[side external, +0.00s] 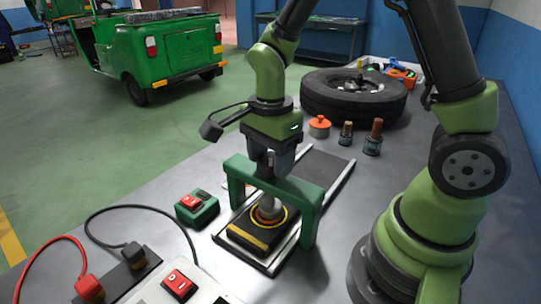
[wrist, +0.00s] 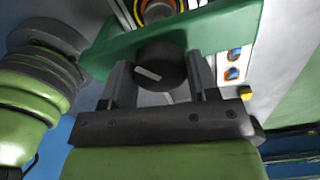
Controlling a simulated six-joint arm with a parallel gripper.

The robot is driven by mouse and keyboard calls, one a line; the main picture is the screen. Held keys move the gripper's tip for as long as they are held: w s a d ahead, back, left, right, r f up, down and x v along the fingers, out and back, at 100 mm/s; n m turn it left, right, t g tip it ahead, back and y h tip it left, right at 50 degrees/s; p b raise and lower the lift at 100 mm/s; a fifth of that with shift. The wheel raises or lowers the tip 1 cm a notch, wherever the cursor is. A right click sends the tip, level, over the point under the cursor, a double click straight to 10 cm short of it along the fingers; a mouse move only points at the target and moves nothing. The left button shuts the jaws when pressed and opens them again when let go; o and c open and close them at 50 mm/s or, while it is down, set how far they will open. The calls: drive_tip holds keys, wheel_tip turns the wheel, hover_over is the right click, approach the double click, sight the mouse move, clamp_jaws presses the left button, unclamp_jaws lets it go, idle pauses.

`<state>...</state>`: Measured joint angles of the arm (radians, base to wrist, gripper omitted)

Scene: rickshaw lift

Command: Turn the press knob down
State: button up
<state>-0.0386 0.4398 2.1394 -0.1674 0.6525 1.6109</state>
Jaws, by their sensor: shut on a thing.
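The press has a green arch frame (side external: 236,180) over a low rail base. Under its crossbar a grey plunger (side external: 269,207) stands at an orange-yellow ring on a dark block (side external: 252,229) with a yellow stripe. Whether plunger and block touch is unclear. The dark round press knob (wrist: 149,72) carries a white mark, tilted in the wrist view. My gripper (side external: 268,172) points down over the crossbar. In the wrist view my gripper (wrist: 161,76) has one finger on each side of the knob, shut on it. The knob is mostly hidden in the side view.
A green box with red switches (side external: 197,207) stands left of the press. A white switch panel (side external: 178,285) and red and black cables lie at front left. A tyre (side external: 353,94), an orange-topped pot (side external: 319,127) and two small handled tools (side external: 373,137) stand behind.

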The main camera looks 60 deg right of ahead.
sight(271, 158)
drive_tip(key=shift+m, duration=0.6)
drive_tip(key=o, duration=0.9)
wheel_tip(271, 158, up, 10)
idle(0.3)
drive_tip(key=s+r+n+t, duration=0.2)
drive_tip(key=s+n, duration=0.2)
drive_tip(key=n, duration=0.1)
drive_tip(key=s+a+r+n+t+y, duration=0.1)
drive_tip(key=s+r+n+t, duration=0.1)
drive_tip(key=n, duration=0.4)
drive_tip(key=s+r+n+t+y, duration=0.1)
drive_tip(key=s+r+n+t, duration=0.1)
drive_tip(key=s+n, duration=0.3)
drive_tip(key=shift+s+a+r+n+t, duration=0.15)
drive_tip(key=shift+s+a+n+t, duration=0.2)
drive_tip(key=shift+n+t, duration=0.25)
